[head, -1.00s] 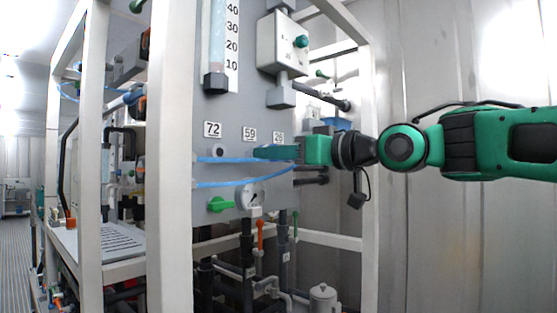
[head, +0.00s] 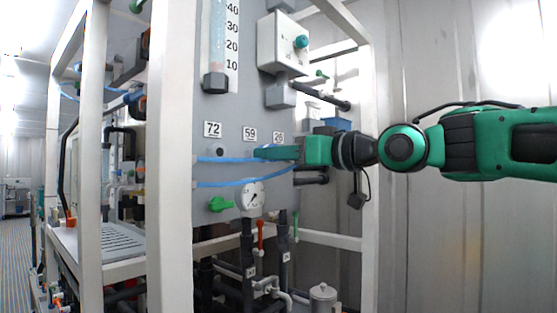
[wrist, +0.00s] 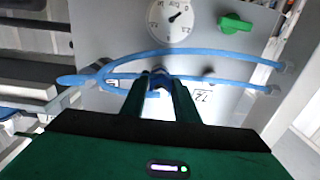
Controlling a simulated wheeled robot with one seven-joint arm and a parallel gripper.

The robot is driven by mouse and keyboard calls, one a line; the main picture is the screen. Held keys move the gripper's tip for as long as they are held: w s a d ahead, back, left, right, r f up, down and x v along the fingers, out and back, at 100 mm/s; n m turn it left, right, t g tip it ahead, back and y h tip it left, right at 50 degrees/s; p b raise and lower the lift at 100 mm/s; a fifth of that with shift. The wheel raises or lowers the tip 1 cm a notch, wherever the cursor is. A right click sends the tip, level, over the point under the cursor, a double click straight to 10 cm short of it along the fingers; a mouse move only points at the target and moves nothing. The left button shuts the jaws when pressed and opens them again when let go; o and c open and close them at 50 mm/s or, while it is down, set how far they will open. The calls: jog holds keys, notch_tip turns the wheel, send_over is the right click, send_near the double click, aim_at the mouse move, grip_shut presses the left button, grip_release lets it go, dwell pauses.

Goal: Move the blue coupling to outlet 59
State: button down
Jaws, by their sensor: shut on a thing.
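My gripper (head: 262,153) is in front of the grey panel (head: 225,120), at the row of outlet labels. In the wrist view its two fingers (wrist: 160,84) are shut on the blue coupling (wrist: 158,78), which shows between the fingertips. A blue hose loops from it and a second blue hose (head: 222,184) runs below. The label 59 (head: 249,134) is just above the fingertips. The label 72 (head: 212,129) is to its left, with an outlet (head: 218,150) under it. The label at the right is partly readable. Outlet 59 itself is hidden, so I cannot tell whether the coupling touches it.
A round gauge (head: 252,197) and a green valve handle (head: 220,204) sit below the hoses. White frame posts (head: 170,160) stand at the left. A white box (head: 283,42) is mounted above. A red handle (head: 260,235) is lower down.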

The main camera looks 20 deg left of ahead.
jog(key=shift+w+a, duration=0.15)
jog(key=shift+a, duration=0.25)
dwell(0.4)
jog(key=c, duration=1.3)
grip_release()
jog(key=v, duration=1)
jog(key=shift+d, duration=0.4)
jog(key=shift+w+f, duration=0.1)
jog(key=shift+f, duration=0.1)
